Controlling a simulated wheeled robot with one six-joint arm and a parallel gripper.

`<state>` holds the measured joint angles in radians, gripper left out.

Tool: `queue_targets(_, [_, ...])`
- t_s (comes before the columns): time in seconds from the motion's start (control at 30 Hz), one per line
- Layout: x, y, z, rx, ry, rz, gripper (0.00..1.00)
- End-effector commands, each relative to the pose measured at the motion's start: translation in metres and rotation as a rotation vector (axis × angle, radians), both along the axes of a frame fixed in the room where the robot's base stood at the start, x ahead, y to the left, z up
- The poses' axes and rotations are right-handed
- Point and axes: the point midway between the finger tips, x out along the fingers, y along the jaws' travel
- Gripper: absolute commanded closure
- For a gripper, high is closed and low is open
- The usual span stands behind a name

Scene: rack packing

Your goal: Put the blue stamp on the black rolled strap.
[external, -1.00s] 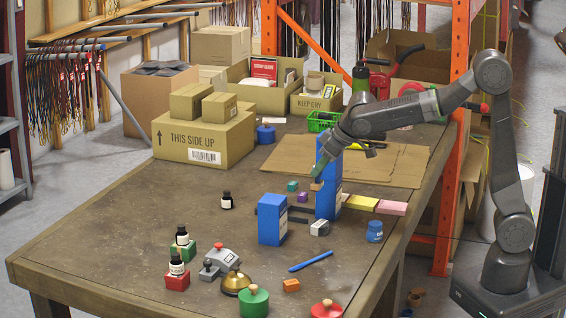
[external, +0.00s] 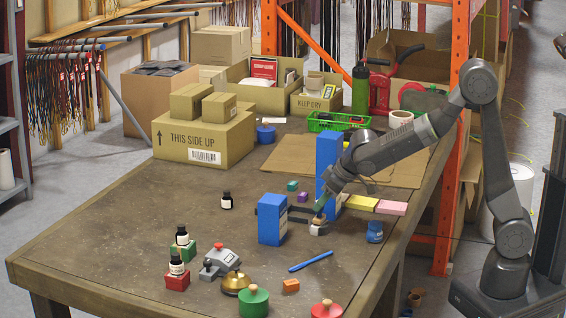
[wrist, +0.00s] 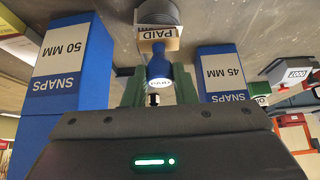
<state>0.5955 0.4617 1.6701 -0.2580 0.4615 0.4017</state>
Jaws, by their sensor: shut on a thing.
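The blue stamp has a blue handle (wrist: 157,66) and a pale wooden base marked PAID (wrist: 160,39). My gripper (wrist: 155,90) is shut on the handle and points down; in the external view my gripper (external: 319,208) is low over the table. The rolled strap (wrist: 160,12) shows as a ribbed dark grey roll just beyond the stamp's base; it also shows in the external view (external: 318,230), with a pale patch, directly under the stamp. The base is at the roll's top; I cannot tell whether they touch. My fingers partly hide the stamp.
A shorter blue box (external: 271,221) stands left of the roll and a taller blue box (external: 328,160) stands close behind it. A blue jar (external: 375,232) is to the right. A blue pen (external: 311,261) lies in front. The table's middle left is clear.

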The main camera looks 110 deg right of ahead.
Motion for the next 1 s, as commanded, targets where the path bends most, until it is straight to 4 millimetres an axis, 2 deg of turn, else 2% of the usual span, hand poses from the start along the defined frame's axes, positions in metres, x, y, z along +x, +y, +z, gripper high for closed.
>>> queue_targets(0.17, [0.0,0.0,-0.004,0.0,0.0,0.0,0.97])
queue_targets(0.2, [0.0,0.0,-0.004,0.0,0.0,0.0,0.73])
queue_targets(0.3, [0.0,0.0,-0.003,0.0,0.0,0.0,0.54])
queue_targets(0.57, [0.0,0.0,-0.003,0.001,0.001,0.0,0.53])
queue_targets(0.73, [-0.001,0.001,0.004,-0.001,-0.001,0.0,0.53])
queue_targets(1.0, [-0.019,0.02,0.045,-0.001,-0.003,0.0,0.53])
